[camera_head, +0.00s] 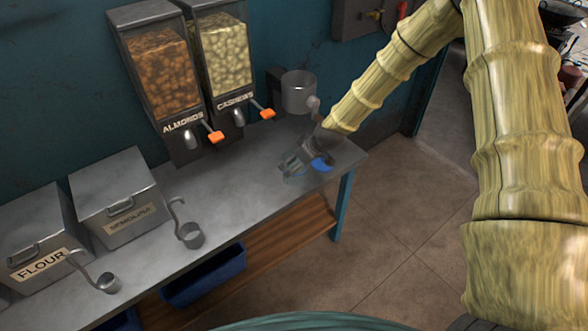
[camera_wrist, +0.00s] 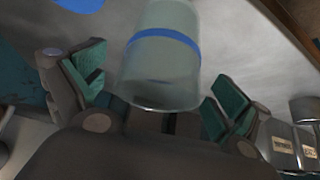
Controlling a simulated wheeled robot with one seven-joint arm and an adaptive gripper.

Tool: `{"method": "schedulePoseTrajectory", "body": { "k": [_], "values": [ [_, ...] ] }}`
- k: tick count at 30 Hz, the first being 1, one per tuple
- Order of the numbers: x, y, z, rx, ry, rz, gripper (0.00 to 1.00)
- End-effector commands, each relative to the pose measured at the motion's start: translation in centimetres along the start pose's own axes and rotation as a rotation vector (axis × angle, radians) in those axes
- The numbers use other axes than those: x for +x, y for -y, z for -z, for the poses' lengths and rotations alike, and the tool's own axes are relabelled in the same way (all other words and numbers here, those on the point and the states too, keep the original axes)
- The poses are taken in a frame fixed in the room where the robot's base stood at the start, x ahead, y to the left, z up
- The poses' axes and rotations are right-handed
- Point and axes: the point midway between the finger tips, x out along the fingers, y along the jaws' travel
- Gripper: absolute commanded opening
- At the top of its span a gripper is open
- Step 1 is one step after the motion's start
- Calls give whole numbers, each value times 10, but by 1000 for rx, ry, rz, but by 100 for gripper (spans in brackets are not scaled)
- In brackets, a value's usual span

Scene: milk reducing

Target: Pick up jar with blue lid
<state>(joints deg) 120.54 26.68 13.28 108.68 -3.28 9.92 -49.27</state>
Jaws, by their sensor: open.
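In the head view, a blue lid (camera_head: 321,164) shows at the right end of the metal counter, partly covered by my gripper (camera_head: 297,163). In the wrist view, a clear glass jar (camera_wrist: 165,78) with a blue band stands between the spread fingers of my gripper (camera_wrist: 155,92). The fingers have green pads and sit on either side of the jar, with gaps visible. A bright blue patch (camera_wrist: 80,4) shows at the top edge of the wrist view; I cannot tell if it is the lid.
A metal cup (camera_head: 299,92) is by the wall behind my gripper. Almond (camera_head: 163,80) and cashew (camera_head: 227,55) dispensers hang to its left. Flour (camera_head: 40,240) and semolina (camera_head: 117,200) bins and two ladles stand on the counter (camera_head: 235,185). The floor to the right is clear.

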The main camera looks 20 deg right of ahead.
Motion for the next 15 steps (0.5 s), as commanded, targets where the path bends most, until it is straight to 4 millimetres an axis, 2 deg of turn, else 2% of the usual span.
{"method": "schedulePoseTrajectory", "body": {
  "k": [6, 15],
  "values": [
    [16, 0, 0, 2, 0, 1, 99],
    [19, 0, 0, 1, 0, 0, 99]
  ]
}}
